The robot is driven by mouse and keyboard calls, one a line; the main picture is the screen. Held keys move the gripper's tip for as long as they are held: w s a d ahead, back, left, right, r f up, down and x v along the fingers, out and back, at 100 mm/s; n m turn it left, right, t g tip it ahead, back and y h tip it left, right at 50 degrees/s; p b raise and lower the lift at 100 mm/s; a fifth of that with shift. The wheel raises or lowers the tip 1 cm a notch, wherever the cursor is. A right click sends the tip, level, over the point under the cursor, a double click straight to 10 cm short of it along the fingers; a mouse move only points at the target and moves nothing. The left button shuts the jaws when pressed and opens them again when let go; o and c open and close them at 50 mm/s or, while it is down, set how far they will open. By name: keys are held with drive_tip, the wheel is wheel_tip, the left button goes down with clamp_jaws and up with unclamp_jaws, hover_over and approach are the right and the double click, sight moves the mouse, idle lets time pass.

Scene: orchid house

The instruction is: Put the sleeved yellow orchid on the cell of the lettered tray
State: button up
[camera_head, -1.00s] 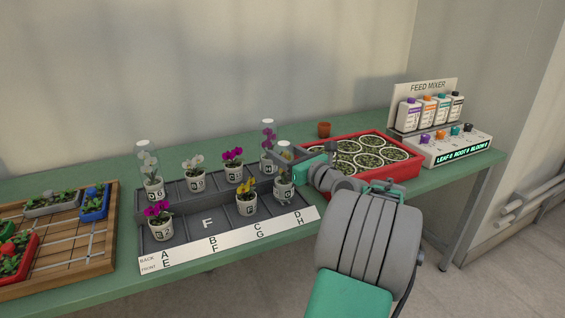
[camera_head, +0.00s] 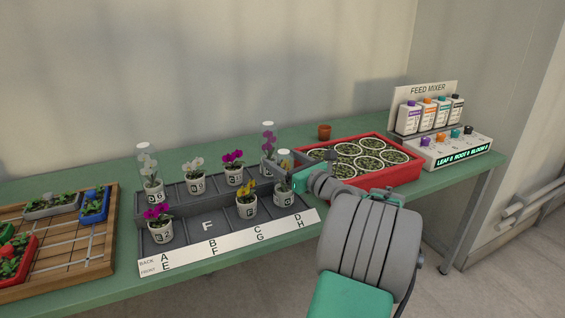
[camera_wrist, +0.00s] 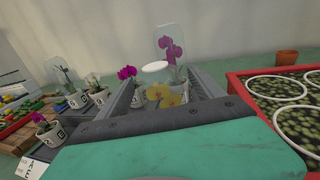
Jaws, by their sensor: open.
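The sleeved yellow orchid (camera_head: 284,192), a white pot with a clear sleeve, stands upright at the right end of the lettered tray's front row, by letter H. Whether its base rests fully on the cell floor is hard to tell. The lettered tray (camera_head: 179,246) is dark grey with a white letter strip. My gripper (camera_head: 288,178) is low at the tray's right end, open around the orchid. In the wrist view the yellow flowers in their sleeve (camera_wrist: 157,93) show between my two grey fingers; the pot's lower part is hidden.
Another yellow orchid (camera_head: 247,202), unsleeved, stands just left. A sleeved purple orchid (camera_head: 268,150) stands close behind. Cell F (camera_head: 208,226) is empty. A red tray of round pots (camera_head: 400,174) lies close on the right. A wooden rack (camera_head: 105,240) is at the left.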

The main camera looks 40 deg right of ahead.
drive_tip(key=s+b, duration=0.6)
drive_tip(key=s, duration=0.6)
drive_tip(key=shift+a+b, duration=0.3)
drive_tip(key=shift+a, duration=0.05)
drive_tip(key=shift+r, duration=0.15)
